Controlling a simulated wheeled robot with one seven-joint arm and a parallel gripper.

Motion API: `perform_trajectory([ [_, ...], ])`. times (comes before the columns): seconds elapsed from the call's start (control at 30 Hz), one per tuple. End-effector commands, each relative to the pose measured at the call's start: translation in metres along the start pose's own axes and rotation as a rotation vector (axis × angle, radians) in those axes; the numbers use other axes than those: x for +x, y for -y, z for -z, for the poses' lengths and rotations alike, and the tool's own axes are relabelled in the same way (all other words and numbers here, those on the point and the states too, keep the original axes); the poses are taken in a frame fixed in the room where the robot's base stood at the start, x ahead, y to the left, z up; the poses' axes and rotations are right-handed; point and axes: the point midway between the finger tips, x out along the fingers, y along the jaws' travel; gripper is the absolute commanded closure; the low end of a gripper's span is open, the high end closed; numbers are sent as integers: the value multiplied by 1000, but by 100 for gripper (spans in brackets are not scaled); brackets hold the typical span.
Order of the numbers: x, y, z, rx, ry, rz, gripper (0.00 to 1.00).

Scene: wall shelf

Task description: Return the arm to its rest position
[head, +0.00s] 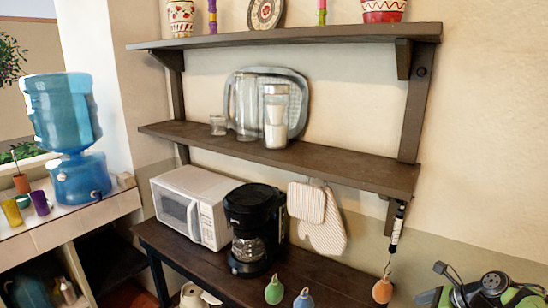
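The end of my arm, with my gripper (488,291), shows at the bottom right corner of the head view, cut off by the lower edge. It is a dark round part with greenish pieces at its sides and a black cable looping on its left. The fingertips cannot be made out, so I cannot tell if the gripper is open or shut. I see nothing held. It appears in front of the wall, to the right of the counter.
A dark counter (318,280) carries a white microwave (193,207) and a black coffee maker (252,228). Two wall shelves (300,160) above hold a pitcher, a glass and a tray. Hanging mitts (322,228) are below. A water dispenser (65,125) stands left.

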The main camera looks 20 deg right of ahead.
Motion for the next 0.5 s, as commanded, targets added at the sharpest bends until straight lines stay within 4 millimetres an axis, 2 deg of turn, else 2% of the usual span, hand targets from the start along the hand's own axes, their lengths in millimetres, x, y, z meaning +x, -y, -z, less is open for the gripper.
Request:
perform_trajectory([
  [0.27, 10, -29, -53, -258, -110, -57, 0],
  [0.37, 14, -48, -80, -401, -165, -87, 0],
  [0.5, 17, -84, -120, -648, -252, -135, 0],
])
